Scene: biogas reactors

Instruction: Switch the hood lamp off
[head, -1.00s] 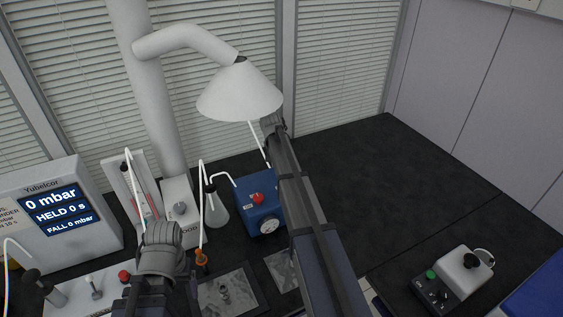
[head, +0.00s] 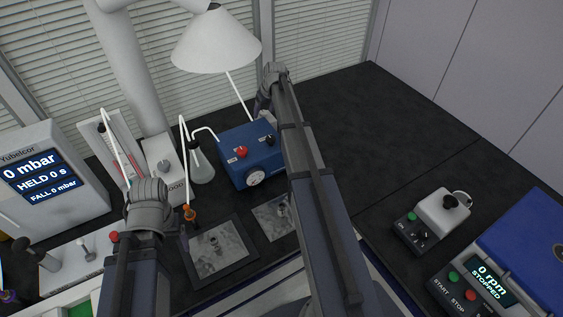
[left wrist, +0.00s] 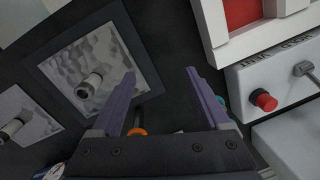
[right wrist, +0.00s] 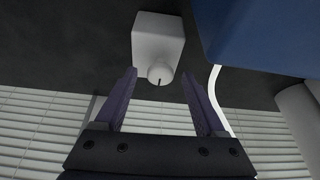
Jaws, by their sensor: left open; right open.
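The white cone-shaped hood (head: 215,42) hangs from a thick white pipe at the back; its underside is hidden, so I cannot tell whether a lamp is lit. A white box with a grey knob (head: 164,166) stands left of the flask; its label is partly legible, ending in "OOD". In the right wrist view, a white box with a round, slotted white knob (right wrist: 160,72) lies just beyond the fingertips. My right gripper (right wrist: 165,85) is open and empty, apart from that knob. My left gripper (left wrist: 160,90) is open and empty above the front of the bench.
A blue pump box (head: 240,165) with red and black knobs stands near my right arm. A flask (head: 201,163) with tubing is left of it. A monitor (head: 45,185) stands at left. A stirrer (head: 440,212) and blue device (head: 525,235) are at right. The back right bench is clear.

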